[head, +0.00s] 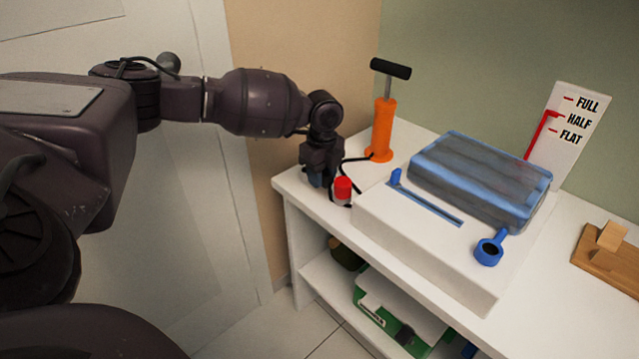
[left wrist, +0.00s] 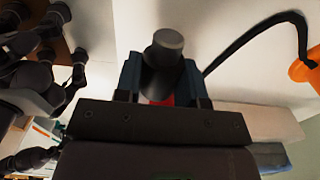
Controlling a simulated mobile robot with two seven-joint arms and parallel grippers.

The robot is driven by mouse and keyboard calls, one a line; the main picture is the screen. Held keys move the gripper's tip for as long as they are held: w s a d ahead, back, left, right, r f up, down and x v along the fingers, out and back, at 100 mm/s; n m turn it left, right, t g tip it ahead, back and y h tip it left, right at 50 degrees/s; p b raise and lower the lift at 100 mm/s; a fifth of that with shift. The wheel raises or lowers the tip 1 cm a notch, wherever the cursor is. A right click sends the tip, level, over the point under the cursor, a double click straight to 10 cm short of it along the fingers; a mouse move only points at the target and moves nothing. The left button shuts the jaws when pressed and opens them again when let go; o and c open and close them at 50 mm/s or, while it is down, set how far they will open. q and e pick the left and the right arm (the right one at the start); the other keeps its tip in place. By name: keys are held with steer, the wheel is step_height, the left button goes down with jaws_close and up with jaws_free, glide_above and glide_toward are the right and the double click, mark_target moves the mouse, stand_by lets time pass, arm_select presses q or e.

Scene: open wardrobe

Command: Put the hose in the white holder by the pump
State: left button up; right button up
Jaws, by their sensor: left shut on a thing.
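The orange pump (head: 382,130) with a black T-handle stands upright at the back left corner of the white counter. A thin black hose (head: 355,160) runs from its base to my left gripper (head: 320,180); the hose also shows in the left wrist view (left wrist: 250,42). The left gripper is low over the counter's left corner, shut on the hose's end piece (left wrist: 165,50), which is black with a grey tip and has red behind it. A red cylinder (head: 342,188) with white at its lower edge shows beside the gripper. I cannot make out a separate white holder. My right gripper is not in view.
A raised white slab (head: 400,215) carries a blue translucent block (head: 480,180), a blue slotted strip and a blue ring piece (head: 488,250). A FULL/HALF/FLAT gauge (head: 568,130) stands behind. A wooden piece (head: 610,255) lies right. Shelves below hold a green box (head: 385,315).

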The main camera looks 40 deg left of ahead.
arm_select(q)
step_height(320, 180, up, 16)
steer(key=p, duration=0.3)
steer(key=shift+p, duration=0.35)
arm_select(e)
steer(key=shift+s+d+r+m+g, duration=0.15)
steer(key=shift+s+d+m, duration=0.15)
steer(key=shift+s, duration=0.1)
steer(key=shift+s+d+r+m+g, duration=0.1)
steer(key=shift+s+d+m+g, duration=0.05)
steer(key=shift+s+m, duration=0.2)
arm_select(q)
steer(key=shift+r, duration=0.1)
